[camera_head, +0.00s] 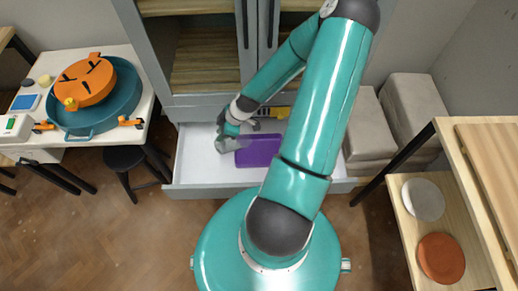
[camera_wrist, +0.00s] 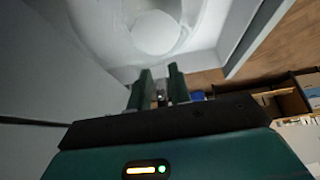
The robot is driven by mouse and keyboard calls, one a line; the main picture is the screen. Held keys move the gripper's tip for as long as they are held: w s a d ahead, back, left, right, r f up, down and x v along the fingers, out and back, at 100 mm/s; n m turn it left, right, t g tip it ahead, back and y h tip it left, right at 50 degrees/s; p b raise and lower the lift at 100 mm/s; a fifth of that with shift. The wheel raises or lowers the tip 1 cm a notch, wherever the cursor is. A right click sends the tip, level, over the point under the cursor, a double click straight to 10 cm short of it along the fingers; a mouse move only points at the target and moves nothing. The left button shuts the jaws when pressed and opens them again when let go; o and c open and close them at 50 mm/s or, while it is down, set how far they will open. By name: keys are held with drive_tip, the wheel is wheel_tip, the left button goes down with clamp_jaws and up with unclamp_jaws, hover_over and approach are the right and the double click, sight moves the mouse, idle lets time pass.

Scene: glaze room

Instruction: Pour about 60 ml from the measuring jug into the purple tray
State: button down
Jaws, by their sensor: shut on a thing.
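My gripper (camera_head: 231,127) is over the left part of the drawer, at the tray's back left corner. It also shows in the wrist view (camera_wrist: 160,88), its two green fingers shut on the measuring jug. The jug (camera_wrist: 110,30) is pale and see-through and fills the top of the wrist view. In the head view it looks like a small greyish shape (camera_head: 226,146) by the tray's left edge. Its tilt and the liquid in it cannot be made out.
The drawer (camera_head: 200,176) sticks out of a grey cabinet, with a yellow thing (camera_head: 279,113) at its back. A table at left holds a teal basin (camera_head: 115,112) with an orange round thing (camera_head: 85,82). A black stool (camera_head: 125,160) stands between. Wooden shelving is at right.

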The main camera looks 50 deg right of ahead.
drive_tip(key=shift+s+d+t+y, duration=0.35)
drive_tip(key=shift+t+y, duration=0.05)
drive_tip(key=shift+t, duration=0.1)
drive_tip(key=shift+s+d+f+t+y+p, duration=0.1)
drive_tip(key=shift+s+d+t+y+p, duration=0.3)
drive_tip(key=shift+p, duration=0.4)
drive_tip(key=shift+s+d+p, duration=0.15)
drive_tip(key=shift+s+p, duration=0.1)
drive_tip(key=shift+p, duration=0.1)
drive_tip(key=shift+s+d+t+y+p, duration=0.25)
drive_tip(key=shift+t+y+p, duration=0.15)
drive_tip(key=shift+p, duration=0.5)
drive_tip(key=shift+s+d+r+t+y+p, duration=0.35)
drive_tip(key=shift+s+d+p, duration=0.2)
drive_tip(key=shift+p, duration=0.6)
idle(0.5)
drive_tip(key=shift+w+a+f+h, duration=0.4)
drive_tip(key=shift+w+a+h, duration=0.05)
drive_tip(key=shift+w+a, duration=0.35)
drive_tip(key=shift+w+a+r+g+h, duration=0.15)
drive_tip(key=shift+w+g+h, duration=0.1)
drive_tip(key=shift+g, duration=0.25)
drive_tip(key=shift+w+a+r+g+h, duration=0.15)
drive_tip(key=shift+g+h, duration=0.1)
drive_tip(key=shift+g, duration=0.2)
drive_tip(key=shift+w+a+f+g+h, duration=0.15)
drive_tip(key=shift+g+h, duration=0.25)
